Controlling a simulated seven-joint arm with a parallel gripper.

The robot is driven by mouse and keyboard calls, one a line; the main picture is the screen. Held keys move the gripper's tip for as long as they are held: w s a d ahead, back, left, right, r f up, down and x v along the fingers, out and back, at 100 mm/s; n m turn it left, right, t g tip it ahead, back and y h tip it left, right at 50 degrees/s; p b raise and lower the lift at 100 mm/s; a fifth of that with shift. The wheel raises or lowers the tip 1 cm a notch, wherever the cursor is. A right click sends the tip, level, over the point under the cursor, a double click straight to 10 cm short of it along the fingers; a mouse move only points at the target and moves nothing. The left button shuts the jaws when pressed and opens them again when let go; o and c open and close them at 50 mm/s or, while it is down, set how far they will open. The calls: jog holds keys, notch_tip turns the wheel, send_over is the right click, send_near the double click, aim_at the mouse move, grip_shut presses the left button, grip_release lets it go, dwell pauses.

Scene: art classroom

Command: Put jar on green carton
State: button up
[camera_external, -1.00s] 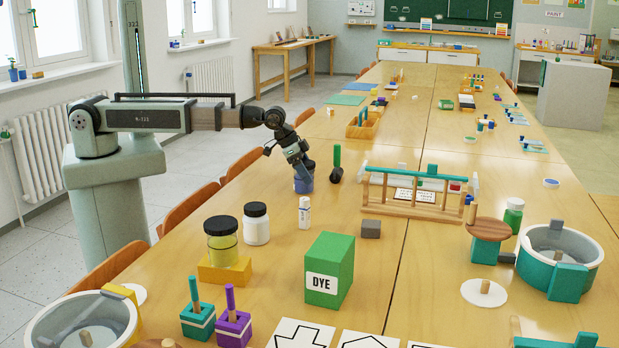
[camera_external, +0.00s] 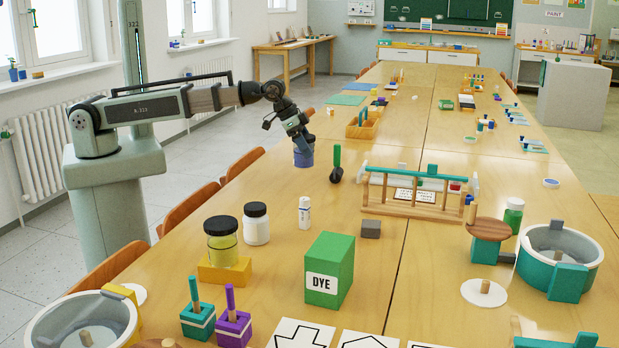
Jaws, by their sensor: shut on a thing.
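A small blue jar (camera_external: 304,157) hangs in my gripper (camera_external: 303,143) above the left edge of the long table. My gripper points down and is shut on the jar's top, which its fingers partly hide. The green carton (camera_external: 336,262) with a white "DYE" label stands upright on the table, nearer the camera and a little to the right of the jar. The visible top of the carton is bare.
A white bottle (camera_external: 305,214), a white jar with black lid (camera_external: 256,228) and a yellow jar on a yellow block (camera_external: 223,270) stand left of the carton. A grey block (camera_external: 371,229) and a wooden rack (camera_external: 412,205) lie behind it.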

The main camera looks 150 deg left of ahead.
jog(key=shift+r, duration=0.55)
jog(key=w+d+r+m+t+h, duration=0.1)
jog(key=w+d+m, duration=0.1)
jog(key=w+d, duration=0.5)
jog(key=w+d+r+m, duration=0.1)
jog(key=w+d, duration=0.2)
jog(key=w, duration=0.7)
notch_tip(320, 180, up, 10)
jog(key=m, duration=0.1)
send_over(335, 246)
jog(key=shift+t+h, duration=0.3)
notch_tip(335, 246, down, 10)
jog(key=shift+w+r, duration=0.1)
jog(key=shift+r, duration=0.1)
jog(key=shift+f, duration=0.15)
jog(key=o, duration=1.1)
